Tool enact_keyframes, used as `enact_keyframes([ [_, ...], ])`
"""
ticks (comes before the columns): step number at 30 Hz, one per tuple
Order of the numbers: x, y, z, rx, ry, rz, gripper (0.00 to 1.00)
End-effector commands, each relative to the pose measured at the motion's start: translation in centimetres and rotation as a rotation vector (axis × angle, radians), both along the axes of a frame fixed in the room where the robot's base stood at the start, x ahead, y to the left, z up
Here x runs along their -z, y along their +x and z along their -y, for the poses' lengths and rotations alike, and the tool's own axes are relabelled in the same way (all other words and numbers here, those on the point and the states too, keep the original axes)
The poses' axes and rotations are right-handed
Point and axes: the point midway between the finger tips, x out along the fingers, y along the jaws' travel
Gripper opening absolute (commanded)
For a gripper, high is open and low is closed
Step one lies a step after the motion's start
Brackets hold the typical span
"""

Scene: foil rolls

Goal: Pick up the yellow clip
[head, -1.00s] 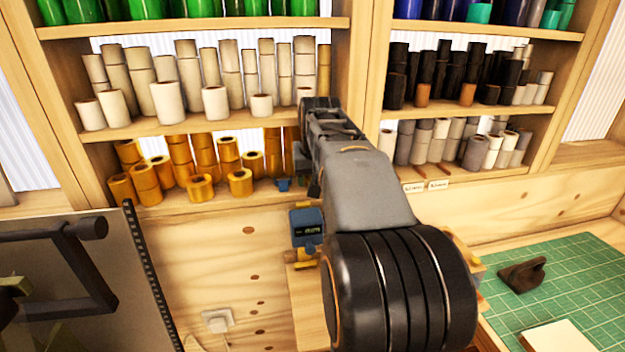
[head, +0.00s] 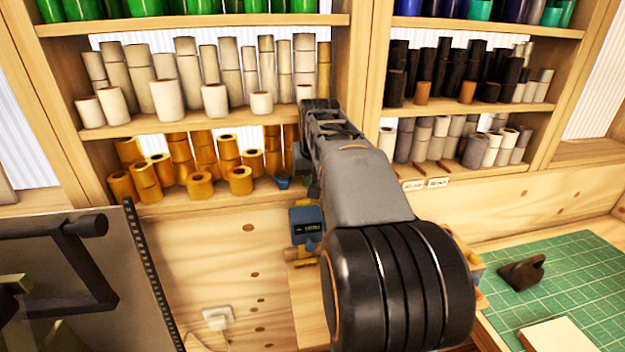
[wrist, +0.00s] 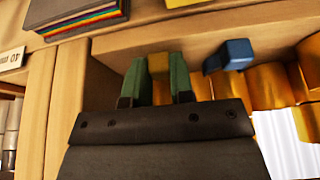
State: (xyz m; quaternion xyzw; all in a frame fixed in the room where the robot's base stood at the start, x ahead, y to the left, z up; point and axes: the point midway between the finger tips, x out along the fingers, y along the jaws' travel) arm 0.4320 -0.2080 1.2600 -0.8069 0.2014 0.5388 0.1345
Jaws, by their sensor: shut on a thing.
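In the wrist view, the yellow clip (wrist: 158,64) is between the two green fingers of my gripper (wrist: 159,82), which is shut on it. It is close to the wooden shelf board, and I cannot tell whether it still touches the shelf. A blue clip (wrist: 230,55) is just to the right of the fingers, apart from them. The blue clip shows there at the shelf's front edge (head: 283,182), left of my arm.
Several gold foil rolls (head: 199,185) stand on the same shelf (head: 215,198), close to my gripper. Pale rolls (head: 168,101) fill the shelf above. A blue device (head: 306,224) is below my wrist. A green cutting mat (head: 575,275) lies at the right.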

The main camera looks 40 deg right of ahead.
Motion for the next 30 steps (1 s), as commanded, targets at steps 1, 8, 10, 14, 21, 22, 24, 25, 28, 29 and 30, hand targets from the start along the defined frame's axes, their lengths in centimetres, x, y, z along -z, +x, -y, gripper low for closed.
enact_keyframes([
  [1,0.0,0.0,0.0,0.0,0.0,0.0,0.0],
  [8,-0.2,0.0,-0.2,-0.001,0.0,0.0,0.0],
  [10,-0.5,0.0,-0.6,-0.002,-0.001,0.0,0.0],
  [14,-1.5,0.0,-1.6,-0.002,-0.001,0.002,0.0],
  [21,-3.3,0.0,-5.3,-0.005,-0.001,0.002,0.0],
  [22,-3.6,0.0,-5.7,-0.005,-0.001,0.002,0.0],
  [24,-4.1,-0.1,-6.8,-0.004,-0.001,0.003,0.0],
  [25,-4.4,-0.1,-7.2,-0.004,-0.001,0.003,0.0],
  [28,-5.1,-0.1,-8.6,-0.004,0.0,0.001,0.0],
  [29,-5.3,-0.2,-9.0,-0.004,0.0,0.001,0.0],
  [30,-5.6,-0.2,-9.6,-0.004,0.0,0.002,0.0],
])
